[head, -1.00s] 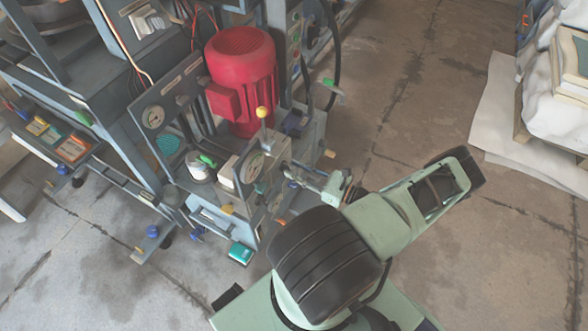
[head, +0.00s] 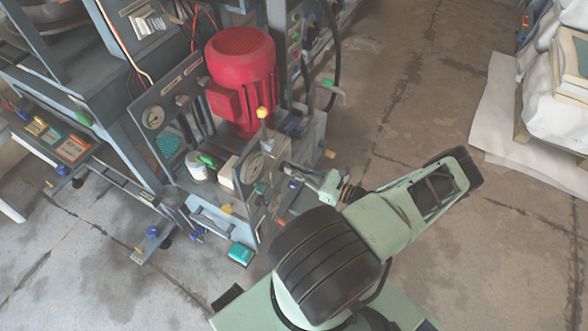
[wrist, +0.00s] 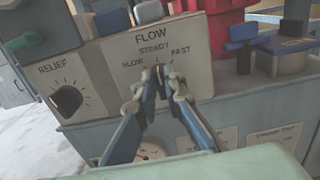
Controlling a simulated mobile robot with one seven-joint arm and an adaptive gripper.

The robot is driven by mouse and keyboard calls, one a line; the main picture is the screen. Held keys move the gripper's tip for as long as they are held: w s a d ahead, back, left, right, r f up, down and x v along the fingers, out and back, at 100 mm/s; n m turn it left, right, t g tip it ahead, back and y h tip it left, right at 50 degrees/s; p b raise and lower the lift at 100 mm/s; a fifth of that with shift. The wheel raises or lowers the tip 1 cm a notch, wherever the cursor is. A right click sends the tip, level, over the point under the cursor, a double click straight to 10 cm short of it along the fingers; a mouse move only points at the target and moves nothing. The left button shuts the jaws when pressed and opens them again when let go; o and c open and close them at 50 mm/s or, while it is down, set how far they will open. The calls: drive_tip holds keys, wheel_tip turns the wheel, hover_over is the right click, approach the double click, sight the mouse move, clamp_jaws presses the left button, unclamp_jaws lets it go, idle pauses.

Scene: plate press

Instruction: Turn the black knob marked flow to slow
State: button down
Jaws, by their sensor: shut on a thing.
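The black flow knob (wrist: 160,72) is on a pale panel (wrist: 196,75) marked FLOW, with SLOW at the left, STEADY at the top and FAST at the right. My gripper (wrist: 159,88) is shut on the knob, with one finger on each side. The fingers hide most of the knob; the small part showing sits below STEADY, and its exact pointing is hard to tell. In the head view my gripper (head: 286,168) reaches the right side of the machine, and the knob cannot be made out there.
A second black knob, marked RELIEF (wrist: 67,100), is left of the flow knob. A red motor (head: 240,75) and a yellow-topped lever (head: 262,113) rise close by.

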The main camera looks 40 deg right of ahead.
drive_tip(key=shift+s+a+f+n+b, duration=0.1)
drive_tip(key=shift+n+b, duration=0.05)
drive_tip(key=shift+n, duration=1.3)
drive_tip(key=shift+a+n+b, duration=0.1)
drive_tip(key=shift+n+b, duration=0.1)
drive_tip(key=shift+n, duration=1.2)
drive_tip(key=shift+s+a+f+n+b, duration=0.1)
drive_tip(key=shift+n+b, duration=0.05)
drive_tip(key=shift+n, duration=1.3)
drive_tip(key=c, duration=2)
unclamp_jaws()
drive_tip(key=v, duration=1.2)
drive_tip(key=shift+n, duration=0.3)
